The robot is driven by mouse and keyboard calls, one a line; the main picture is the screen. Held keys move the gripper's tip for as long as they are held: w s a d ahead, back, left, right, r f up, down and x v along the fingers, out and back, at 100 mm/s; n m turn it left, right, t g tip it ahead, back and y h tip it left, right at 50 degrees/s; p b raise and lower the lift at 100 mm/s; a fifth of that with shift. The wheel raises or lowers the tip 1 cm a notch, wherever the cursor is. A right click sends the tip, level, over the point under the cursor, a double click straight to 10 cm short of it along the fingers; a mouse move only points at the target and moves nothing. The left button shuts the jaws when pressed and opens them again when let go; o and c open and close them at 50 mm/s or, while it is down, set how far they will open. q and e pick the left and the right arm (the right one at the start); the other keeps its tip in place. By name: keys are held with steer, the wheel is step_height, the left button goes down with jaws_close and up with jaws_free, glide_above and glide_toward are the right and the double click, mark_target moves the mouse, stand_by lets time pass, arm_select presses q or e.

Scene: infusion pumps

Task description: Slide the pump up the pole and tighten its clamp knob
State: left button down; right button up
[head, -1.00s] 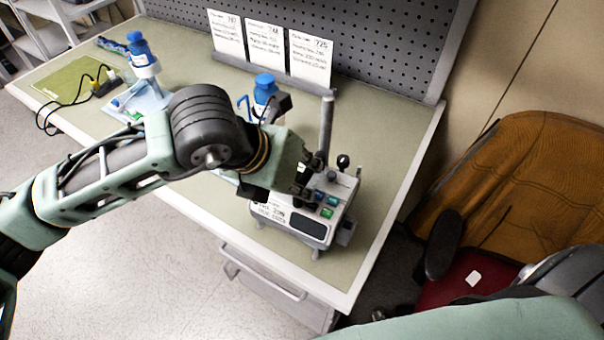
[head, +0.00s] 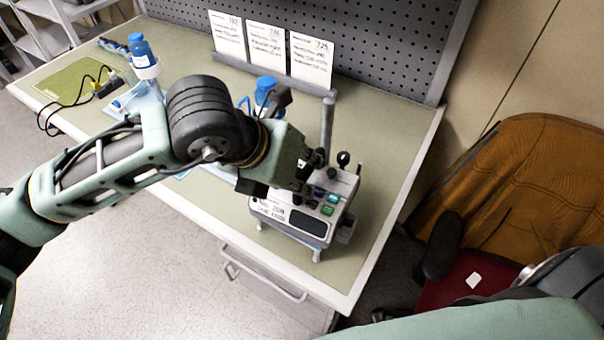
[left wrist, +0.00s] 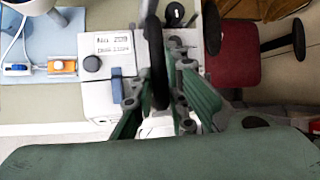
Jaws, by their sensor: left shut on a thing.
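The pump (head: 305,222) is a white-grey box with a dark screen and coloured buttons, near the table's right front. It also shows in the left wrist view (left wrist: 105,95). The grey pole (head: 327,125) stands upright behind it. A black ball-ended knob (head: 343,158) shows at the pump's back; in the left wrist view a black ball (left wrist: 175,13) is at the top. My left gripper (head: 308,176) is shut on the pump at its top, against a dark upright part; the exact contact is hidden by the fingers. My right gripper is out of view.
Blue-capped bottles (head: 140,52) stand to the left and behind my left arm. Label cards (head: 310,60) lean at the pegboard (head: 380,40). An orange-brown chair (head: 530,190) is right of the table. The table's right strip (head: 390,180) is clear.

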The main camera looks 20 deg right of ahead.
arm_select(q)
steer(key=shift+d+r+p, duration=0.1)
steer(key=shift+r+p, duration=1)
steer(key=shift+r, duration=3.3)
